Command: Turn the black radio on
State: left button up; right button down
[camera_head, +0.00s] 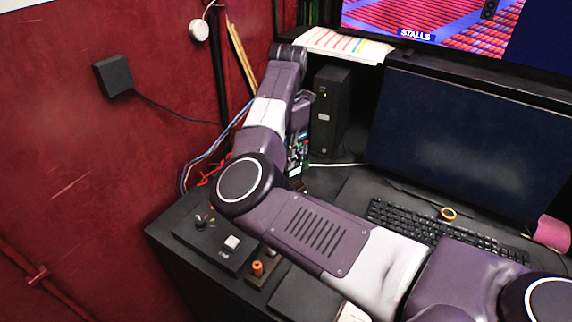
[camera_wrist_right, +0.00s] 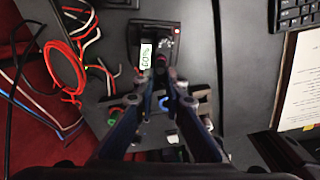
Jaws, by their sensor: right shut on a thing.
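The black radio (camera_wrist_right: 168,32) is a dark box with a small lit green-white display (camera_wrist_right: 146,56) in the right wrist view. My right gripper (camera_wrist_right: 164,76) is at its near end, with the fingertips closed together on a small dark knob-like part there. The fingers hide most of that part. In the head view my right gripper (camera_head: 302,108) points down beside the dark tower, largely covered by my own arm. A dark device with small coloured spots (camera_head: 300,150), partly hidden by my arm, shows below it; I cannot tell whether it is the radio. My left gripper is not in view.
A black tower (camera_head: 328,110), a monitor (camera_head: 470,135) and a keyboard (camera_head: 440,228) stand to the right. Loose red cables (camera_wrist_right: 62,66) lie left of the radio.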

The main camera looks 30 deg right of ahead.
jog(key=shift+m+b, duration=0.6)
jog(key=shift+m, duration=0.6)
jog(key=c, duration=2)
grip_release()
jog(key=shift+o, duration=0.2)
jog(key=shift+r, duration=0.1)
notch_tip(320, 180, up, 12)
jog(key=shift+s, duration=0.15)
